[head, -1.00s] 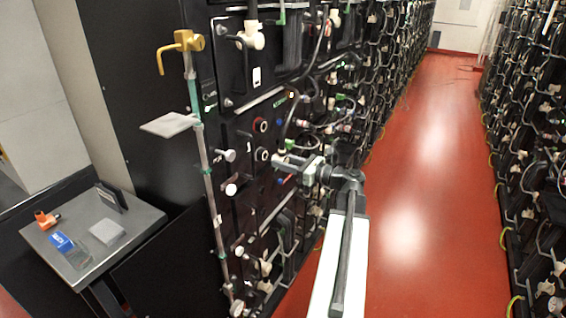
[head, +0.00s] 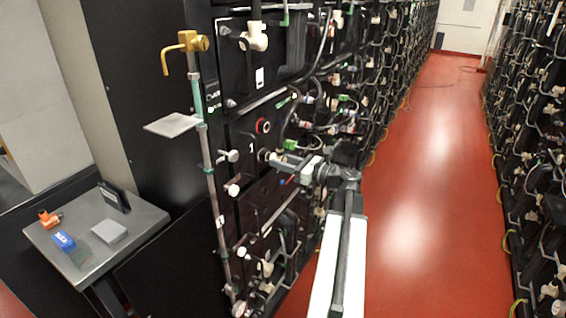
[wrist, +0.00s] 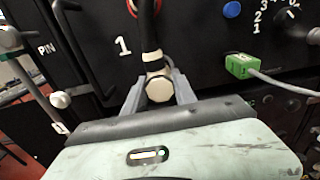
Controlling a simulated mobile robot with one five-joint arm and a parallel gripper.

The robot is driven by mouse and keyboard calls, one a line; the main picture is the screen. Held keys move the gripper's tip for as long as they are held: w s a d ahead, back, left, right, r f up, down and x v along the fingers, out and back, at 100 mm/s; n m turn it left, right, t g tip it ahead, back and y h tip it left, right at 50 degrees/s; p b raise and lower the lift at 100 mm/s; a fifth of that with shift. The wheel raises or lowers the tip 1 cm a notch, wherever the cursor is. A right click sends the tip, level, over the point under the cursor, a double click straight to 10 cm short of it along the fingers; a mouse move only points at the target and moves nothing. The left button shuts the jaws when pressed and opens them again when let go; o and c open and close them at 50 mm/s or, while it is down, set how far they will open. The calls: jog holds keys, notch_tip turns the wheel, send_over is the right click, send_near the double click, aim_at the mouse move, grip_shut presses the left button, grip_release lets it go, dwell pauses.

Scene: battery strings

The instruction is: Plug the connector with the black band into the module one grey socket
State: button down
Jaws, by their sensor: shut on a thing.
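My gripper (wrist: 158,92) is shut on a cream connector (wrist: 159,88), its grey fingers on either side. The connector has a black band (wrist: 152,68) between pale rings, and a dark cable rises from it. In the head view my gripper (head: 284,162) is close against the module one panel, beside the printed "1" (head: 251,148). The grey socket (head: 263,155) lies at the connector's front end, below the red-ringed socket (head: 263,126). The red ring (wrist: 132,6) also shows at the top of the wrist view. The connector hides the grey socket there, so I cannot tell whether they are joined.
A green plug with a grey cable (wrist: 240,66), a blue button (wrist: 232,9) and a dial (wrist: 290,16) are right of my gripper. A white knob (wrist: 61,99) is left. A side table (head: 140,226) stands at left. The red aisle (head: 425,190) is clear.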

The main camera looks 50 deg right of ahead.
jog(key=shift+x, duration=0.9)
jog(key=c, duration=0.9)
grip_release()
jog(key=shift+w, duration=0.1)
jog(key=v, duration=0.8)
